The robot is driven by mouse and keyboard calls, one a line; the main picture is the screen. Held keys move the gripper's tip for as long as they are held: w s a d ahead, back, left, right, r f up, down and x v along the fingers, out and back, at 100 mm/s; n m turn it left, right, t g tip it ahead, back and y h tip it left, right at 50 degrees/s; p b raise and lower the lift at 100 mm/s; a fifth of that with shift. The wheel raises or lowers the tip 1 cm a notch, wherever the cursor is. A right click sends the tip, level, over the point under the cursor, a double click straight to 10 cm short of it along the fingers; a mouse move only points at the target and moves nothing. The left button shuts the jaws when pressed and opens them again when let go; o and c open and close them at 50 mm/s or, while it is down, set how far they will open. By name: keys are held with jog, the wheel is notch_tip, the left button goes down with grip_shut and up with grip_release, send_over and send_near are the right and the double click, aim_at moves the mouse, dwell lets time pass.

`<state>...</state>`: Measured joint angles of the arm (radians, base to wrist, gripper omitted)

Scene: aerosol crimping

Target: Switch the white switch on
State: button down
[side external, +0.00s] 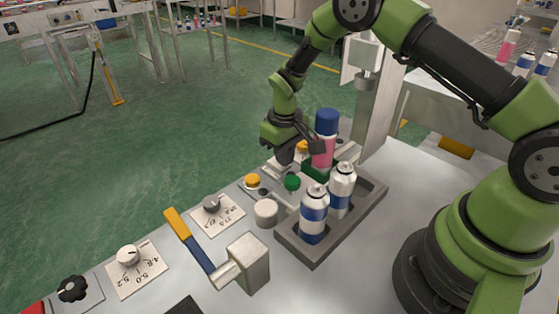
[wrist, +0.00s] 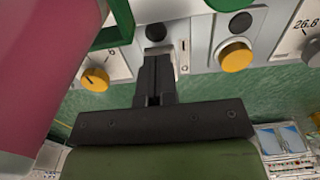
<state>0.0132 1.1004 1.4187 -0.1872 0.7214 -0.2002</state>
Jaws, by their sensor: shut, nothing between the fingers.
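My gripper (side external: 288,154) is over the far side of the control panel, pointing down, with its fingers together and empty. In the wrist view the shut fingers (wrist: 157,60) reach onto a pale switch plate (wrist: 180,28). In the side view the switch is hidden behind my gripper.
A pink can with a blue cap (side external: 326,125) stands close right of my gripper and fills the wrist view's left edge. Yellow (wrist: 236,55) and orange (wrist: 95,79) knobs flank the fingers. A green button (side external: 292,182) and a tray (side external: 318,250) with blue-white cans are nearer.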

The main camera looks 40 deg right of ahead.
notch_tip(320, 180, up, 10)
jog(key=shift+f, duration=0.15)
dwell(0.8)
jog(key=s+r+m+t, duration=0.15)
jog(key=s+r, duration=0.25)
jog(key=r, duration=0.6)
jog(key=s+a+r+m+t+y, duration=0.1)
jog(key=s+r, duration=0.3)
jog(key=s, duration=0.5)
jog(key=s+a+r+m+t+y, duration=0.1)
jog(key=s+r+t, duration=0.3)
jog(key=s, duration=0.6)
jog(key=shift+s+a+r+t, duration=0.25)
jog(key=shift+s+a+t, duration=0.1)
jog(key=shift+a, duration=0.25)
jog(key=shift+w+m, duration=0.15)
jog(key=shift+m, duration=0.1)
